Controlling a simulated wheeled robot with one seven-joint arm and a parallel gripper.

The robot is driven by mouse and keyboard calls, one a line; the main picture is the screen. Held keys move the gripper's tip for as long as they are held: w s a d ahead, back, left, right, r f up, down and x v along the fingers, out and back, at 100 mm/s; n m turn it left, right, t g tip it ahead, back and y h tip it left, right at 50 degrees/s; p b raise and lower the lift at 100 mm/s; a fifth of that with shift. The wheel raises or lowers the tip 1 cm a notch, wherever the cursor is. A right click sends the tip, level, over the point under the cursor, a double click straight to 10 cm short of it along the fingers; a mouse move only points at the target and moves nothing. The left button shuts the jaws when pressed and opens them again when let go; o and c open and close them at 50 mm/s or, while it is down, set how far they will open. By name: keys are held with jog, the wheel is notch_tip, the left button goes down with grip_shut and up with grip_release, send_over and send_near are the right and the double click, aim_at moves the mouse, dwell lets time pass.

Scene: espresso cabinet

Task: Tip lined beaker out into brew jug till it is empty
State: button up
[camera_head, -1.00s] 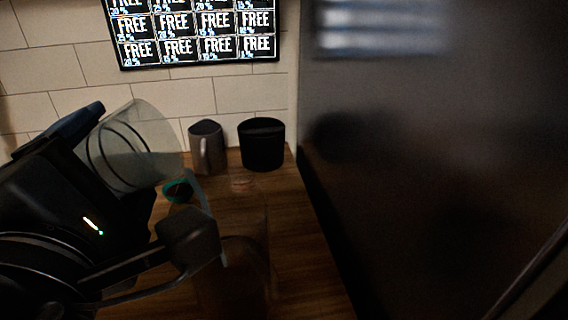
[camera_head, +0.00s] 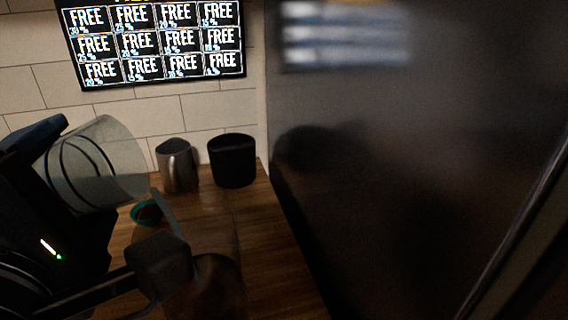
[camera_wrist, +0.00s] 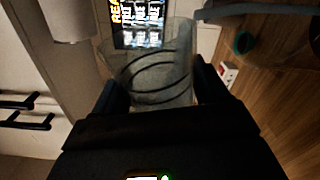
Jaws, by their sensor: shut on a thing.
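The lined beaker (camera_head: 115,152) is clear with dark curved bands. My gripper (camera_wrist: 160,90) is shut on it, with one finger on each side in the wrist view. The beaker (camera_wrist: 152,72) is tipped well over in the head view, its right end above the counter. I cannot make out any contents in it. A see-through vessel with a dark brown lower part, seemingly the brew jug (camera_head: 218,285), stands below and right of the beaker. My own arm hides part of it, and its rim is hard to make out.
A grey metal mug (camera_head: 178,165) and a black canister (camera_head: 233,161) stand at the back of the wooden counter (camera_head: 270,255). A teal ring-shaped item (camera_head: 146,212) lies below the beaker. A large dark panel (camera_head: 400,170) closes off the right.

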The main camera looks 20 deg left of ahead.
jog(key=shift+w+d+r+m+p, duration=0.35)
jog(key=shift+d+m+p, duration=0.05)
jog(key=shift+d+m, duration=0.2)
dwell(0.4)
jog(key=shift+w+d+f+m, duration=0.15)
jog(key=shift+f+m, duration=0.2)
jog(key=shift+m, duration=0.65)
dwell(0.6)
